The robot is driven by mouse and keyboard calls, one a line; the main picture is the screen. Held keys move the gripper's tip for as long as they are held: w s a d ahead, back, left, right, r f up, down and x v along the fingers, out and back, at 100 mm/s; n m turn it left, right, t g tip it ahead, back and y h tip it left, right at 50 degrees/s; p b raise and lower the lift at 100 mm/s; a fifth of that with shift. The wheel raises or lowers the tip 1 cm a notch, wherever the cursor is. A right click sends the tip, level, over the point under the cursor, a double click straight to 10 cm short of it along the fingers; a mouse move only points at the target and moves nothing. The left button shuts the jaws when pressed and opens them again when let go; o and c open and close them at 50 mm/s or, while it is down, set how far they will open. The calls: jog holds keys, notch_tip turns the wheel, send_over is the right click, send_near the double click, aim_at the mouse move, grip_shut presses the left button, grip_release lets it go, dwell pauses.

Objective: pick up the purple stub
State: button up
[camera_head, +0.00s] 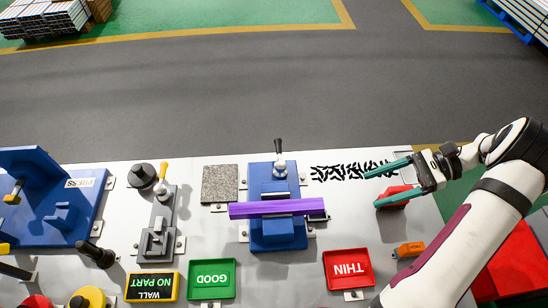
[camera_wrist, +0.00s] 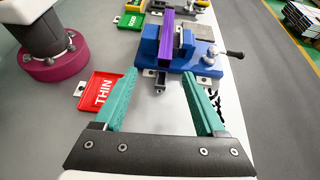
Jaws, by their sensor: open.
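A long purple bar (camera_head: 250,210), the only purple piece in view, lies across a blue vise (camera_head: 277,237). I cannot tell whether a separate stub is part of it. In the wrist view, the purple bar (camera_wrist: 166,38) points toward me end-on from the blue vise (camera_wrist: 205,58). My gripper (camera_head: 373,189) is open and empty, to the right of the vise and apart from the bar. In the wrist view, my gripper's (camera_wrist: 160,75) green fingers spread on either side of the line to the bar.
A red THIN tray (camera_head: 348,268) and a green GOOD tray (camera_head: 212,279) stand along the front. Black chips (camera_head: 345,171) lie right of the vise. A lever with a black knob (camera_head: 279,148) rises behind it. A grey stone plate (camera_head: 220,184) sits left.

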aim_at(317, 203)
jog(key=shift+m+t+y, duration=0.3)
jog(key=shift+m, duration=0.1)
jog(key=x, duration=0.5)
jog(key=f+x, duration=0.1)
jog(key=x, duration=0.9)
jog(key=shift+w+d+f, duration=0.25)
jog(key=shift+d+f, duration=0.05)
jog(key=shift+f, duration=0.05)
grip_shut()
